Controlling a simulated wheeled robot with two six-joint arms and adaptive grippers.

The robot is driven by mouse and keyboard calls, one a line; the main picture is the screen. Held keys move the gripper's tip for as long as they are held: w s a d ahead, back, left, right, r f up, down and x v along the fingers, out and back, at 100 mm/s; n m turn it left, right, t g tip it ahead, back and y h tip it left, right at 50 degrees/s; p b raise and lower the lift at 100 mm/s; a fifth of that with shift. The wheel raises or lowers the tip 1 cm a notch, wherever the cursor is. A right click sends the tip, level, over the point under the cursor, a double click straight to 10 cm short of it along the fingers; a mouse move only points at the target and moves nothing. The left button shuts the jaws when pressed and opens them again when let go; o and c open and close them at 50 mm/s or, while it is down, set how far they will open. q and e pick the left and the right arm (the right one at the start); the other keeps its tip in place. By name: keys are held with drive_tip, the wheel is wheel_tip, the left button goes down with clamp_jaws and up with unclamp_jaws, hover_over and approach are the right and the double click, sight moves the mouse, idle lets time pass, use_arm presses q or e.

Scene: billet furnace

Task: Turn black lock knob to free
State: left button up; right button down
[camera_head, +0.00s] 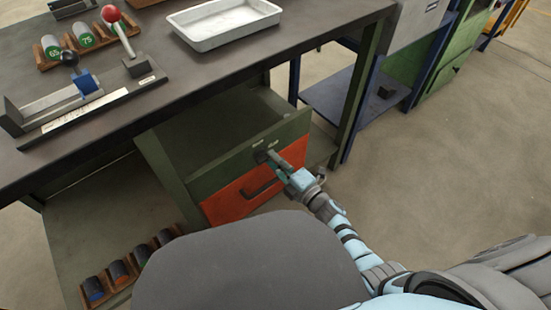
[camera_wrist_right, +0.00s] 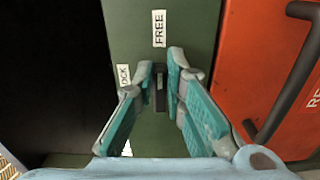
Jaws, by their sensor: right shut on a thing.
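The black lock knob (camera_head: 261,156) is on the green panel above the orange drawer. My left gripper is not in view.
The orange drawer (camera_head: 232,203) has a dark bar handle (camera_wrist_right: 293,90) close beside my right fingers. The workbench top (camera_head: 180,62) above carries a white tray (camera_head: 222,22) and a clamp fixture. A rack of billets (camera_head: 120,271) lies low at the left. Open floor is at right.

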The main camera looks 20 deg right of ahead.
drive_tip(key=shift+s+f, duration=0.1)
drive_tip(key=c, duration=1.6)
unclamp_jaws()
drive_tip(key=shift+c, duration=0.2)
drive_tip(key=v, duration=1.2)
